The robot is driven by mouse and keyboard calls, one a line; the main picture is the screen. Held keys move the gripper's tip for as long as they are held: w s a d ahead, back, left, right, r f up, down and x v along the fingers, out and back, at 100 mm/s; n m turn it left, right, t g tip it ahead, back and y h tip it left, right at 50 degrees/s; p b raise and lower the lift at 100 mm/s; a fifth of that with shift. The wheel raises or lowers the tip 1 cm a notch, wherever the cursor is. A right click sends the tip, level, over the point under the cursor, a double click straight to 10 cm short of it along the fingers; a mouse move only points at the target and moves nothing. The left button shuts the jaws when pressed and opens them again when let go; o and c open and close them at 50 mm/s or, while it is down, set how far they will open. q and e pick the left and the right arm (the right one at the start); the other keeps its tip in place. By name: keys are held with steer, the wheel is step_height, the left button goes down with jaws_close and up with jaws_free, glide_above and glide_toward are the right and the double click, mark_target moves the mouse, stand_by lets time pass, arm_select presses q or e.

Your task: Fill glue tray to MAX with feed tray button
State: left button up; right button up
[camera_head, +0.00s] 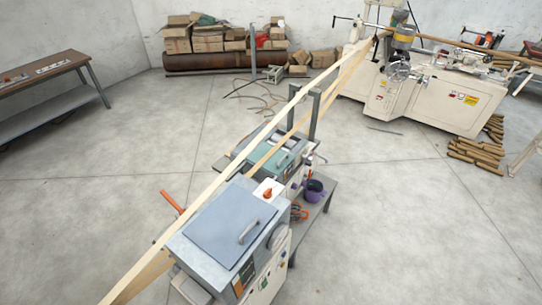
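I cannot see a glue level or a MAX mark. Neither of my grippers is in view.
Long pale strips (212,190) run diagonally over the units to the cream winder machine (430,88) at the back right. A purple pot (314,194) sits on a grey stand (327,187). A workbench (45,70) stands at the left.

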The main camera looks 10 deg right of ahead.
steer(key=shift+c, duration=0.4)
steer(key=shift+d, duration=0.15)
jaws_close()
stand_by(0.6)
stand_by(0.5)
